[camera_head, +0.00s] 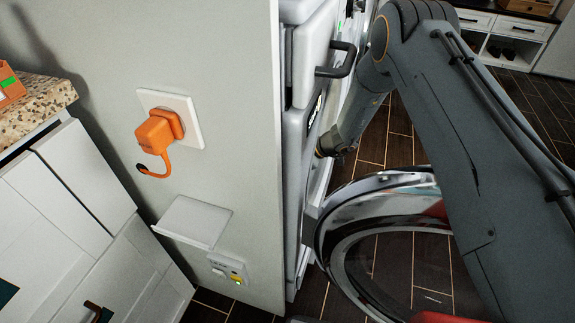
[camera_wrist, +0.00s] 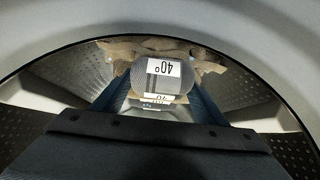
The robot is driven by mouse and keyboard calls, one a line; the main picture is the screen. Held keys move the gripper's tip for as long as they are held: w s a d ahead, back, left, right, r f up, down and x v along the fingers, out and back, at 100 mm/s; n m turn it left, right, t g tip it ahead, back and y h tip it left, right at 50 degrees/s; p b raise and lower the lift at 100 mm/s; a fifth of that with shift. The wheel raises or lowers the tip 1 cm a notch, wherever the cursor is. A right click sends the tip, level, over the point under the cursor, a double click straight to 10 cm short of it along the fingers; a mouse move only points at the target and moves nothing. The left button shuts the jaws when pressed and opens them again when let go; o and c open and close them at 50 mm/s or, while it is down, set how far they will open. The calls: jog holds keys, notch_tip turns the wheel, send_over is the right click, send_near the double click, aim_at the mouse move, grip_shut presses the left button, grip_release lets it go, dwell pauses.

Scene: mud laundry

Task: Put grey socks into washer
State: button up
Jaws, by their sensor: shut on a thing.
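The grey socks (camera_wrist: 181,88), a rolled bundle with a white "40°" label, show in the wrist view. My gripper (camera_wrist: 165,88) is shut on them, with a blue finger along each side. The socks are inside the washer's drum (camera_wrist: 75,70), past the round rim of its opening. In the head view the white washer (camera_head: 308,120) stands beyond a grey partition, its round glass door (camera_head: 345,215) swung open. My arm reaches to the washer front, and my fingers and the socks are hidden there.
A tan cloth (camera_wrist: 118,48) lies in the drum behind the socks. The open door stands close beside my arm. An orange plug (camera_head: 158,130) and a small white shelf (camera_head: 195,222) project from the partition (camera_head: 235,60). Dark tiled floor (camera_head: 400,120) lies clear at right.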

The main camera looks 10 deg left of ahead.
jog(key=shift+f, duration=0.4)
jog(key=o, duration=1.2)
jog(key=shift+c, duration=0.2)
jog(key=shift+r, duration=0.2)
jog(key=p+v, duration=0.1)
jog(key=v, duration=1.1)
jog(key=shift+r+p, duration=0.25)
jog(key=shift+p, duration=0.15)
